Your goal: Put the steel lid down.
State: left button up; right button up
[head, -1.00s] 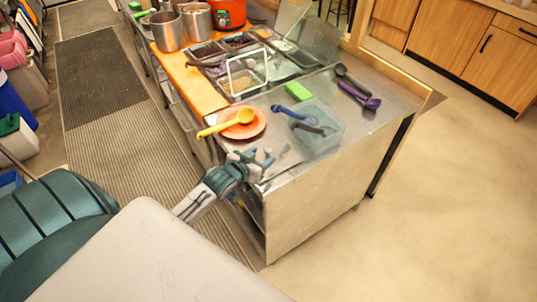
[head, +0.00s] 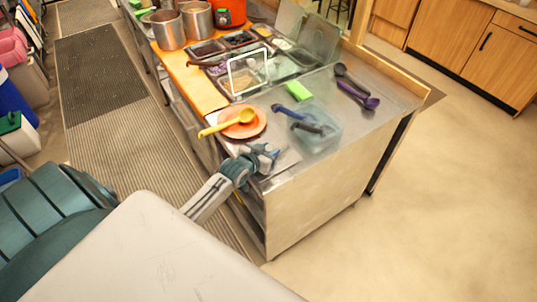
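My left gripper (head: 266,156) is low over the near left corner of the steel counter (head: 345,130). Its fingers are small and partly overlap, so I cannot tell whether they are open or shut. A flat, pale, sheet-like piece (head: 285,163) shows beside and under the fingers; I cannot tell whether it is the steel lid or whether the gripper touches it. Two upright grey panels, one behind the other (head: 320,37), stand at the back of the food bins. My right gripper is not in view.
An orange plate (head: 258,127) with a yellow spoon (head: 226,123) lies just behind the gripper. A clear container (head: 325,137) with dark utensils stands to its right. A green block (head: 298,91), purple utensils (head: 360,96) and food bins (head: 240,42) are farther back.

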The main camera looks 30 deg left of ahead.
pick_arm(q)
grip_shut()
jog(key=shift+r, duration=0.1)
